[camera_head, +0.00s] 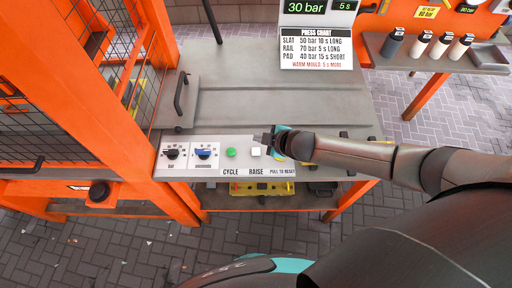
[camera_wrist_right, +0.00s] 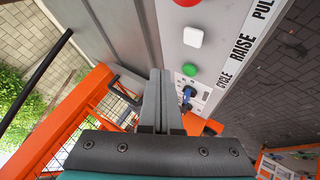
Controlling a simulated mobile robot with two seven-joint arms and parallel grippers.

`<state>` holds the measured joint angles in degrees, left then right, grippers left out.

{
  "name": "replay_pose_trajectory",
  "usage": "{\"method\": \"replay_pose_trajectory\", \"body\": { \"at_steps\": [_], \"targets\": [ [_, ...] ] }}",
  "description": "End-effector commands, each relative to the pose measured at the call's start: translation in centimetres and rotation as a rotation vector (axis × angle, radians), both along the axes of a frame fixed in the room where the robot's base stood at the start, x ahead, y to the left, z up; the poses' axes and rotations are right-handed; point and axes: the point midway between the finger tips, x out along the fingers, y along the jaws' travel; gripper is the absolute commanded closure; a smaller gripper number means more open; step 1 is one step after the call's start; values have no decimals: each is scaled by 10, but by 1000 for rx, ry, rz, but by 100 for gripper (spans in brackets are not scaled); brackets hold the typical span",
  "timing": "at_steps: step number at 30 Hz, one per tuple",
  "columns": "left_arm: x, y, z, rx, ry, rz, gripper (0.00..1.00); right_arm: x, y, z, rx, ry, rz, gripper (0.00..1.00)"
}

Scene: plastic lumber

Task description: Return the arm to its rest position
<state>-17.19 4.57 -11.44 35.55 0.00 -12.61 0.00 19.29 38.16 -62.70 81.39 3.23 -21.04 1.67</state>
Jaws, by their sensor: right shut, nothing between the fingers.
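My right arm comes in from the right in the head view. Its gripper (camera_head: 266,139) is over the control panel (camera_head: 220,170), close to the white RAISE button (camera_head: 256,151). In the right wrist view the two fingers (camera_wrist_right: 162,100) are together with nothing between them. That view also shows the white button (camera_wrist_right: 193,37), the green CYCLE button (camera_wrist_right: 189,69) and a red button (camera_wrist_right: 187,2). In the head view the green button (camera_head: 231,152) is left of the fingertips. I cannot tell whether the fingers touch the panel. My left gripper is not in view.
An orange caged frame (camera_head: 150,60) stands left, beside a handled grey plate (camera_head: 181,95). A press chart (camera_head: 316,47) stands at the back. A shelf (camera_head: 432,62) with bottles is back right. Paved floor lies in front.

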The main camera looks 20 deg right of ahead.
Motion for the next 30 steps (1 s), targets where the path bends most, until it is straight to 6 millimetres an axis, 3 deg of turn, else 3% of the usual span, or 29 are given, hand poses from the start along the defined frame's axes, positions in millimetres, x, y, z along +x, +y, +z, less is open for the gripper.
{"method": "replay_pose_trajectory", "body": {
  "at_steps": [21, 26, 30],
  "targets": [
    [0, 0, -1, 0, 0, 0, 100, -1, 3, 0, 6, 3, -2, 100],
    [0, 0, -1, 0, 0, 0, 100, -20, 37, 8, 67, 41, -52, 100],
    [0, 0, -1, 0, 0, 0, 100, -49, 74, 31, 156, 118, -174, 100]
  ]
}}
